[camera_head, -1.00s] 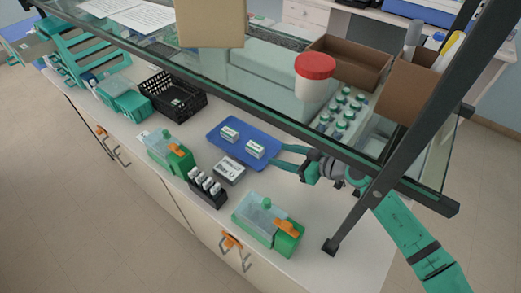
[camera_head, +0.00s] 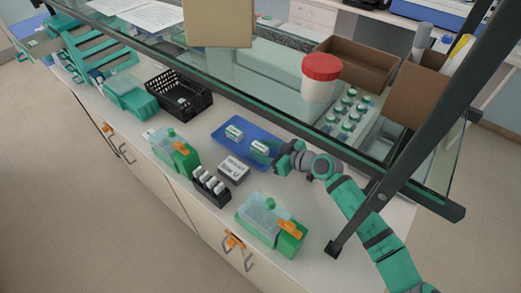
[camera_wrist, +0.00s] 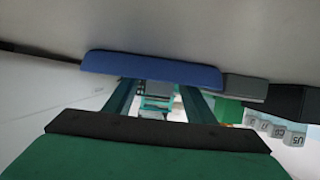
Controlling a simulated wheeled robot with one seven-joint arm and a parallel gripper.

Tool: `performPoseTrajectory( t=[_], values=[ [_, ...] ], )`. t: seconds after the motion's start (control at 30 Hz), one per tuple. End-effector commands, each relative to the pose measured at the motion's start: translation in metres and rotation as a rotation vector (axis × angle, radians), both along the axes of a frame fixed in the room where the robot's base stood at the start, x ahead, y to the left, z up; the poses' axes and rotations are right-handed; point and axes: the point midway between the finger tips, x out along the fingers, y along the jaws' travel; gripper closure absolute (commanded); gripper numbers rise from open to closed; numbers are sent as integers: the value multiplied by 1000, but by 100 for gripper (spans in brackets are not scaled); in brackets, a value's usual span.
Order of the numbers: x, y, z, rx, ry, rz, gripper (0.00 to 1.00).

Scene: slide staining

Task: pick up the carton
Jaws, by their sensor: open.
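Two small white-and-green cartons lie on the blue tray (camera_head: 228,148) in the head view: a left carton (camera_head: 234,132) and a right carton (camera_head: 259,147). My gripper (camera_head: 262,150) reaches in from the right, low over the tray, with its open fingers at the right carton, one on either side of it as far as I can tell. The fingers partly hide that carton. In the wrist view, my two fingers (camera_wrist: 158,103) are spread apart before the blue tray (camera_wrist: 150,69). Small white and green shapes show between them, too unclear to name surely. Contact cannot be told.
A grey labelled box (camera_head: 234,170) and a black rack of bottles (camera_head: 211,187) stand in front of the tray. Green clear-lidded boxes (camera_head: 262,222) (camera_head: 172,150) flank them. A black basket (camera_head: 179,96) stands left. The glass shelf (camera_head: 270,75) hangs above, its post (camera_head: 395,150) near my arm.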

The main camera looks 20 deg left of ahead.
Motion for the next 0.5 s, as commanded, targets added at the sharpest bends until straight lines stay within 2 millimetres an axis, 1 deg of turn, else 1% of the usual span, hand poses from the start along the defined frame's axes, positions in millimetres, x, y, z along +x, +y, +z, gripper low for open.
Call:
performPoseTrajectory(
  t=[0.23,0.27,0.3,0.37,0.4,0.43,0.5],
  values=[
    [1,2,-1,0,0,0,50],
    [1,2,-1,0,0,0,55],
    [0,2,-1,0,0,0,64],
    [1,1,-1,0,0,0,79],
    [1,1,-1,0,0,0,88],
    [0,1,-1,0,0,0,94],
    [1,1,-1,0,0,0,94]
  ],
)
